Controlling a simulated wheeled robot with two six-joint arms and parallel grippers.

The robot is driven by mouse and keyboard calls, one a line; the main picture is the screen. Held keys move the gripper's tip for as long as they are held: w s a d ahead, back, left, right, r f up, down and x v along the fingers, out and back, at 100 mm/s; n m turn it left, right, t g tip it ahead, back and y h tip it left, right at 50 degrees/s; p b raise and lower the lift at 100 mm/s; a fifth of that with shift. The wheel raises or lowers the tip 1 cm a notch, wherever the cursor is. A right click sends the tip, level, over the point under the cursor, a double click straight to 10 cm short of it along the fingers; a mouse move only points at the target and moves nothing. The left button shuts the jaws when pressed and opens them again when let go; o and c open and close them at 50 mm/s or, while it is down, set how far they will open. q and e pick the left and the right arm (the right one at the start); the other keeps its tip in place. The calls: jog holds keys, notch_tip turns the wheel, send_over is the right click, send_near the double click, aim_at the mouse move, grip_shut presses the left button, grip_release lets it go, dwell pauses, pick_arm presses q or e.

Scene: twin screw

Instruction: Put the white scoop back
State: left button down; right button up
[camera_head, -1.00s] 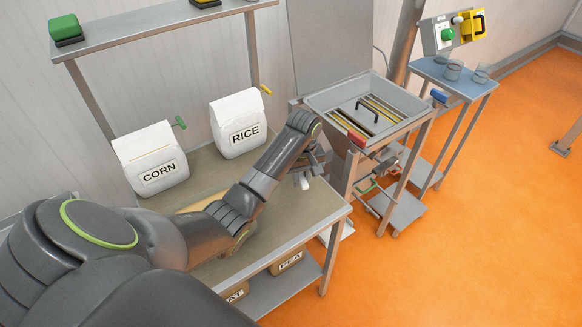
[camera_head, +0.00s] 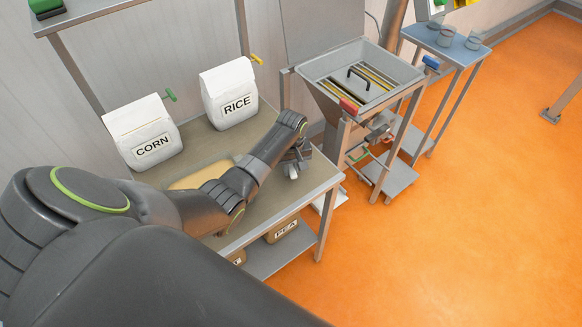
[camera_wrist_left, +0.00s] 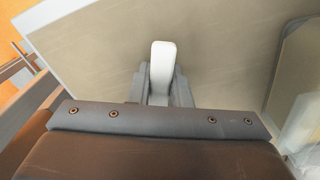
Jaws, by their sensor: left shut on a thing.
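My left gripper (camera_head: 296,163) is over the right end of the steel table (camera_head: 316,178). It is shut on the white scoop (camera_head: 292,174), of which only a small white part shows below the jaws in the head view. In the left wrist view the scoop's white end (camera_wrist_left: 162,62) stands out between the two fingers (camera_wrist_left: 163,88), with the table top beyond it. I cannot tell whether the scoop touches the table. My right gripper is not in view.
White bags marked CORN (camera_head: 146,135) and RICE (camera_head: 230,95) stand at the table's back. A tan board or bag (camera_head: 200,176) lies partly behind my arm. A steel hopper (camera_head: 360,80) stands right of the table.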

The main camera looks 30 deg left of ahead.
pick_arm(q)
jog(key=c, duration=1.3)
grip_release()
jog(key=shift+f, duration=0.1)
jog(key=shift+c, duration=0.2)
notch_tip(320, 180, up, 12)
jog(key=shift+r, duration=0.2)
jog(key=shift+s+d+f, duration=0.15)
jog(key=shift+s, duration=0.05)
